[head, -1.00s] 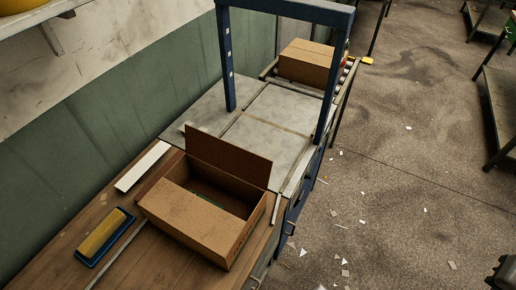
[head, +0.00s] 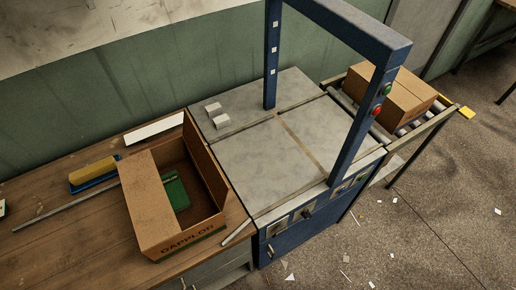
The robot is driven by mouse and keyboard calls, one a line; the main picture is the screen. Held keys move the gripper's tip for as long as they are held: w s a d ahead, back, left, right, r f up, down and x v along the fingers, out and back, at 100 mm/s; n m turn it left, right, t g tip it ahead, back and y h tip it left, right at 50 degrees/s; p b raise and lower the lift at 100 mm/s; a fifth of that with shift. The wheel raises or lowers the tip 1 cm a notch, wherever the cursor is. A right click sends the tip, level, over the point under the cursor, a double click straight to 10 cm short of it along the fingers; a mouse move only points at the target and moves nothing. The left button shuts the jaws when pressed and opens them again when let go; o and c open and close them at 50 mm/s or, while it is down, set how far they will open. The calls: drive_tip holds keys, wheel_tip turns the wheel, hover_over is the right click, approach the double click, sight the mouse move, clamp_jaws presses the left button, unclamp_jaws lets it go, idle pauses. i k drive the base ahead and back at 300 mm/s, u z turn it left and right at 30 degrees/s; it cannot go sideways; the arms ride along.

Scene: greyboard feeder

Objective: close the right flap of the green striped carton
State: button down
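An open brown carton (head: 160,232) stands on the wooden bench at the lower left of the head view. A green stripe and dark lettering run along its near side. Its left flap (head: 146,198) lies folded in over the left part of the opening. Its right flap (head: 204,168) stands up along the right side. A flat green thing (head: 175,193) shows inside through the open part. My gripper is not in view.
A grey machine table (head: 260,160) with a blue arch (head: 348,145) adjoins the bench on the right. A closed brown carton (head: 385,95) sits on rollers beyond it. A yellow-and-blue block (head: 94,172), a white strip (head: 154,129) and a thin rod (head: 65,208) lie near the open carton.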

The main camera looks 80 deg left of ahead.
sight(218, 188)
drive_tip(key=i, duration=2.1)
drive_tip(key=u, duration=4.25)
drive_tip(key=i, duration=1.15)
drive_tip(key=u, duration=0.6)
